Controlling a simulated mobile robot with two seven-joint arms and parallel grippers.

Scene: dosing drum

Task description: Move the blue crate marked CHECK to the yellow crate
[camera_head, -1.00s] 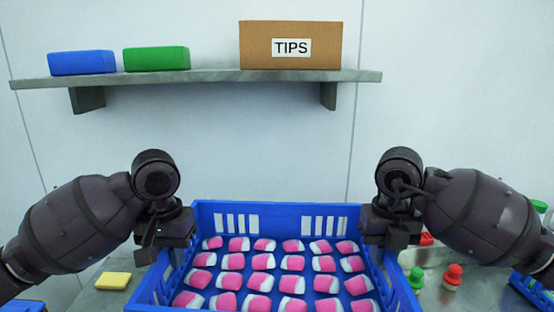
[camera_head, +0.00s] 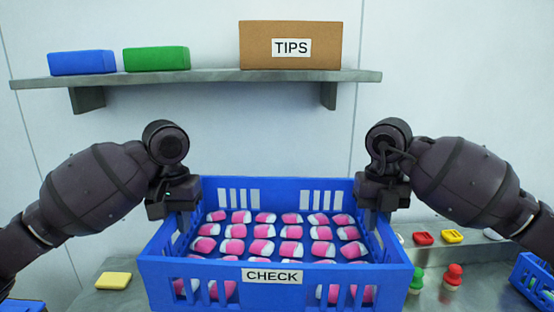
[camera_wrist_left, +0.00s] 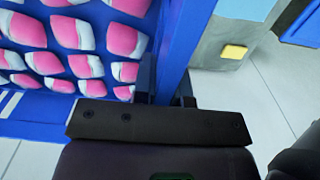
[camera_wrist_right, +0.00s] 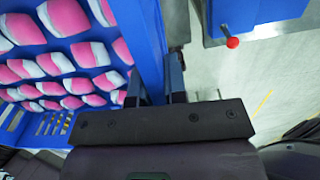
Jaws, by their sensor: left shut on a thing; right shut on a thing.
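The blue crate marked CHECK (camera_head: 275,276) is in the middle of the head view, its label on the near wall. It holds rows of pink-and-white packets (camera_head: 264,247). My left gripper (camera_head: 183,218) is shut on its left wall, and my right gripper (camera_head: 371,216) on its right wall. The crate's left wall shows between the fingers in the left wrist view (camera_wrist_left: 178,45), and its right wall in the right wrist view (camera_wrist_right: 148,40). The crate looks about level, held above the worktop. No yellow crate is in view.
A yellow block (camera_head: 113,281) lies left on the grey worktop. Red and green bottles (camera_head: 452,277), small red and yellow pieces (camera_head: 452,236) and another blue crate (camera_head: 535,277) are at the right. A wall shelf (camera_head: 210,78) holds a TIPS box (camera_head: 290,46) and two blocks.

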